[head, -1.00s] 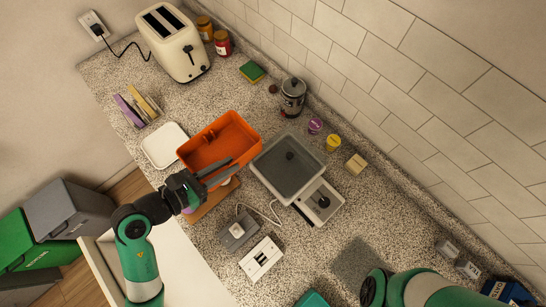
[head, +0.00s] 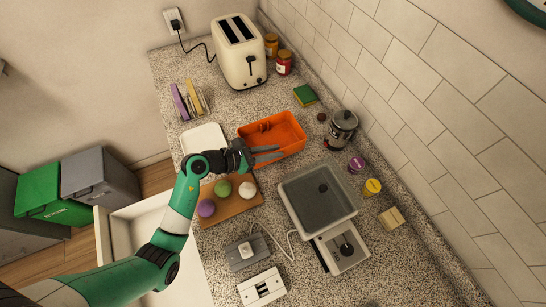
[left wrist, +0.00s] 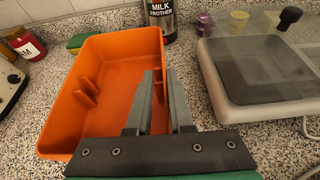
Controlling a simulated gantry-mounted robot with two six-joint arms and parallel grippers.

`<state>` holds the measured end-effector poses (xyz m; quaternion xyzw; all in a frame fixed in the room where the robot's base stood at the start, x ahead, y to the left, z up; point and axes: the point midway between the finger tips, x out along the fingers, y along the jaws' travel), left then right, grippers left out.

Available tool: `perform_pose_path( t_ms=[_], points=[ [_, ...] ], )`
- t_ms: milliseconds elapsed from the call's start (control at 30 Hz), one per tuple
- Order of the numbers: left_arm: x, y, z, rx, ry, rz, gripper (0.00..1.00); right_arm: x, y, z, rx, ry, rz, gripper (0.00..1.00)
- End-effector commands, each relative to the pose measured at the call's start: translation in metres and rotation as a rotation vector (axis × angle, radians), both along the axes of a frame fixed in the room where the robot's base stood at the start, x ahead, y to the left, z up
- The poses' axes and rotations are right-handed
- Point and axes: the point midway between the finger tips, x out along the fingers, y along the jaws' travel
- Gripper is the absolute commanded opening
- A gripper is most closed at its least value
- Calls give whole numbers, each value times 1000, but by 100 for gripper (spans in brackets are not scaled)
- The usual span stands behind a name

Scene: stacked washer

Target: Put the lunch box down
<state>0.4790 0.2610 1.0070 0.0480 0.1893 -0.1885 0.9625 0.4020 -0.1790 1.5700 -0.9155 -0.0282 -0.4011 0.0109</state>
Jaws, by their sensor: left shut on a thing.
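The orange lunch box (head: 282,130) is open at the top, upright, and appears to rest on the speckled counter. It also shows large in the left wrist view (left wrist: 100,75), with a small divider inside. My left gripper (head: 268,155) reaches in from the left. Its fingers are shut on the box's near right wall, one inside and one outside, as the left wrist view shows (left wrist: 158,105). A white flat lid or tray (head: 203,138) lies just left of the box. My right gripper is out of view.
A wooden board (head: 230,207) with several balls lies in front of the box. A grey covered tray (head: 318,200) stands to its right. A steel milk frother (head: 342,128) stands behind right, a sponge (head: 305,95) behind. A toaster (head: 240,50) stands at the back.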

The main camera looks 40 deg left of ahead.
Motion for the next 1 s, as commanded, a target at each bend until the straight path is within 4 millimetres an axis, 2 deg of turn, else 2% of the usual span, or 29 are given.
perform_pose_path(
  t_ms=[67,200,300,633,667,800,1000],
  points=[
    [2,1,-2,0,-2,0,0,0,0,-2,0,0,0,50],
    [5,2,-26,-3,1,1,0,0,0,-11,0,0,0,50],
    [5,2,-35,-2,-1,1,0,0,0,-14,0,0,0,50],
    [5,2,-38,0,-2,1,0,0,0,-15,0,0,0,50],
    [4,2,-38,-1,0,0,23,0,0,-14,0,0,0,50],
    [4,2,-38,-1,0,0,48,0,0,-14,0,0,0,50],
    [4,2,-38,-1,0,0,50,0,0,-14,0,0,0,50]
  ],
)
